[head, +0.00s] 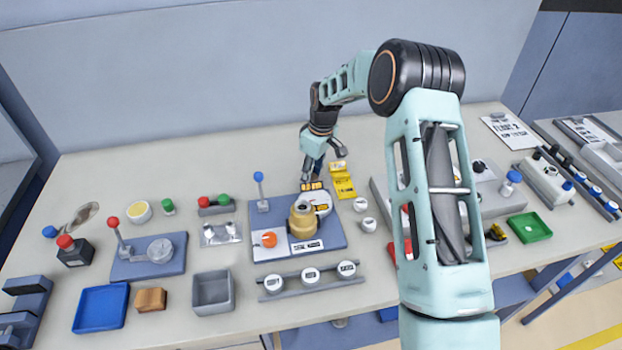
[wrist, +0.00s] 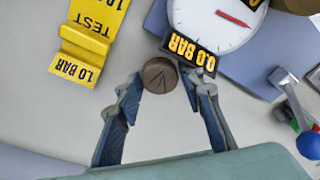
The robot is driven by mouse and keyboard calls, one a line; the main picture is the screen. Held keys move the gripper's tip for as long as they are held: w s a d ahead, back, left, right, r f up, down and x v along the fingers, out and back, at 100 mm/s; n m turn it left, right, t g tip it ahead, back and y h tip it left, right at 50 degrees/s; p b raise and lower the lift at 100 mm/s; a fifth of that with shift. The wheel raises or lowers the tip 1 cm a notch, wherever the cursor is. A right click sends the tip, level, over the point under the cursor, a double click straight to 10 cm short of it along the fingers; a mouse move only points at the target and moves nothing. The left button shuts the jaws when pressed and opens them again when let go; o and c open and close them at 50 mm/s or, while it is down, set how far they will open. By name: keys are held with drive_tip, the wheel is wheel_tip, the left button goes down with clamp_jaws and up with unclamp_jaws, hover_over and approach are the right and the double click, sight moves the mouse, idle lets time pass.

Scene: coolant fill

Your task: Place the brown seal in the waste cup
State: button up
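The brown seal (wrist: 160,75) is a small round brown piece with a dark mark on its face. In the wrist view it sits between the two fingertips of my gripper (wrist: 161,82), which appears shut on its sides. In the head view my gripper (head: 322,170) is behind the blue gauge board (head: 340,240), near the yellow signs; the seal cannot be made out there. I cannot tell for sure which container is the waste cup; a round cup with yellow inside (head: 138,212) stands at the left and a grey open bin (head: 213,292) at the front.
The white dial gauge (wrist: 215,22) with its 0.0 BAR label is close beside the fingertips. A yellow test sign (wrist: 85,40) stands to the left in the wrist view. A blue-topped lever (head: 259,180) stands on the board. The back strip of table is clear.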

drive_tip(key=shift+c, duration=0.2)
drive_tip(key=c, duration=0.8)
drive_tip(key=shift+o, duration=0.2)
drive_tip(key=shift+r, duration=0.5)
wheel_tip(320, 180, up, 2)
drive_tip(key=shift+r+b, duration=0.15)
drive_tip(key=shift+b, duration=0.2)
drive_tip(key=s+r, duration=0.1)
drive_tip(key=r, duration=0.1)
drive_tip(key=s+r+b, duration=0.1)
drive_tip(key=s+r, duration=0.2)
drive_tip(key=s, duration=0.1)
drive_tip(key=shift+d+r, duration=0.35)
drive_tip(key=shift+r, duration=0.05)
drive_tip(key=s+d+r+b, duration=0.15)
drive_tip(key=s+r, duration=0.25)
drive_tip(key=s, duration=0.5)
drive_tip(key=s+d+f+m+p, duration=0.1)
drive_tip(key=s+d+f+m, duration=0.1)
drive_tip(key=d+m, duration=0.3)
drive_tip(key=s+d+f+m+h+p, duration=0.1)
drive_tip(key=s+d+f+m, duration=0.2)
drive_tip(key=d+f+m, duration=0.1)
drive_tip(key=shift+s+d+m+t+h+p, duration=0.35)
drive_tip(key=shift+d+m, duration=0.5)
drive_tip(key=shift+m, duration=0.35)
